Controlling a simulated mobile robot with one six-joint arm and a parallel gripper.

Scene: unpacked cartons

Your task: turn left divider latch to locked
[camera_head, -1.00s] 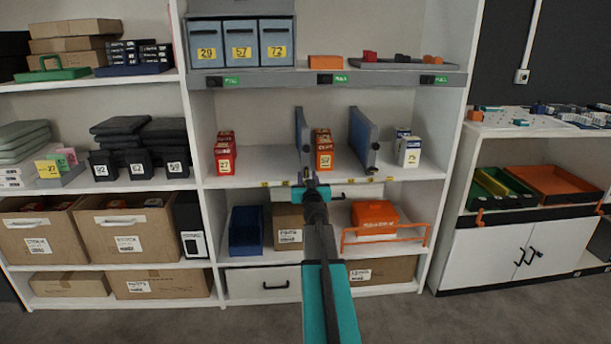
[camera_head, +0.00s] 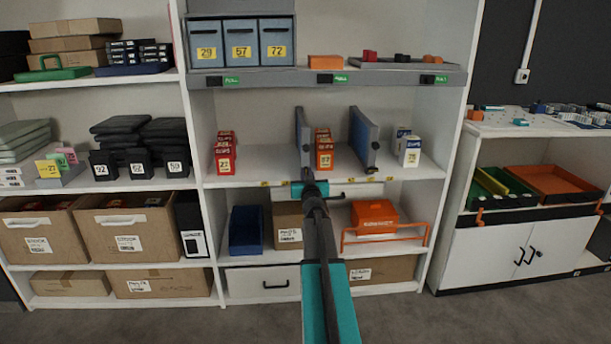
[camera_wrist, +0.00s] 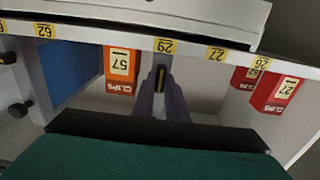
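The left divider (camera_head: 304,138) is a blue-grey upright panel on the middle shelf. My gripper (camera_head: 309,184) is in front of its lower front end and hides its foot in the head view. In the wrist view, which looks upside down, the left divider's latch (camera_wrist: 160,78) seems to be the small black piece with a yellow mark, near the 29 label. The two grey-purple fingers of my gripper (camera_wrist: 159,88) stand close on either side of it. I cannot tell if they touch it. The latch's setting is not readable.
The right divider (camera_head: 362,138) has a dark latch (camera_head: 371,170) at its foot. Orange 57 boxes (camera_head: 324,155) stand between the dividers, red 27 boxes (camera_head: 224,158) to the left, white-blue boxes (camera_head: 410,152) to the right. The shelf edge (camera_wrist: 100,33) runs close by.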

